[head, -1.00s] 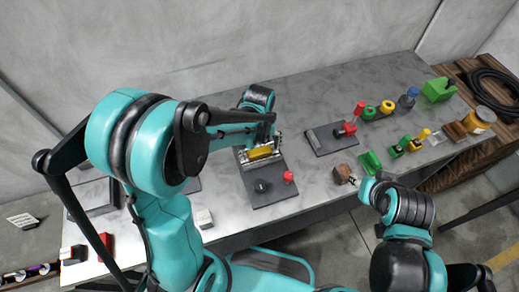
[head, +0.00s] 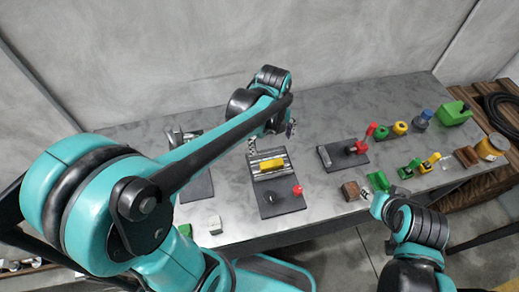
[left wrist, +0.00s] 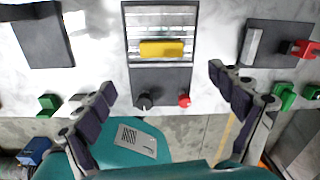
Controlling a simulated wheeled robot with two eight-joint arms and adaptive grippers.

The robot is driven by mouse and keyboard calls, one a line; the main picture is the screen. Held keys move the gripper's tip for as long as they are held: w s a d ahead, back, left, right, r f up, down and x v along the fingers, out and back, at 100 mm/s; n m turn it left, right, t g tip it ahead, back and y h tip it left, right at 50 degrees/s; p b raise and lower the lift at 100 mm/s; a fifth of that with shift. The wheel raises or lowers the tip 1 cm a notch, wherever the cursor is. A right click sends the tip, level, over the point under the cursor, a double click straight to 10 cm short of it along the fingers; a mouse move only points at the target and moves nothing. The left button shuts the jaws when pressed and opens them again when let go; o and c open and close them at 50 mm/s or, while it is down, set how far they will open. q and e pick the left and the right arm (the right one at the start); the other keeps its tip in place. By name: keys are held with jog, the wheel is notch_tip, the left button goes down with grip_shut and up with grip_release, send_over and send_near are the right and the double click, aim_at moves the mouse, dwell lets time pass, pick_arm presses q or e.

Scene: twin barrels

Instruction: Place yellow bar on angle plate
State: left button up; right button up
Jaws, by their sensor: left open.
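The yellow bar (head: 271,164) lies on the silver, ribbed angle plate (head: 254,159), which sits on a dark base with a black knob and a red knob (head: 297,190). In the left wrist view the yellow bar (left wrist: 162,49) lies crosswise on the plate (left wrist: 160,18), with nothing gripping it. My left gripper (head: 290,128) is above and behind the plate, apart from the bar. Its two fingers (left wrist: 161,80) are spread wide and empty. My right gripper (head: 369,194) is beside a brown block (head: 351,190); its fingers are too small to judge.
Another dark fixture with a red handle (head: 361,146) stands to the right. Several green, yellow and blue parts and a green block (head: 454,113) line the table's right side. A dark plate (head: 197,187) lies left. Bare table (head: 330,203) shows at the front.

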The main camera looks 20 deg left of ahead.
pick_arm(q)
jog(key=s+a+r+n+t, duration=0.2)
jog(key=s+n, duration=0.3)
jog(key=n, duration=0.8)
jog(key=s+a+r+n+t, duration=0.2)
jog(key=s+n+t, duration=0.2)
jog(key=n, duration=0.9)
jog(key=shift+s+a+n+t, duration=0.15)
jog(key=shift+s+n+t, duration=0.15)
jog(key=shift+s+n, duration=0.1)
notch_tip(320, 180, down, 5)
jog(key=b, duration=0.5)
jog(key=shift+r, duration=0.15)
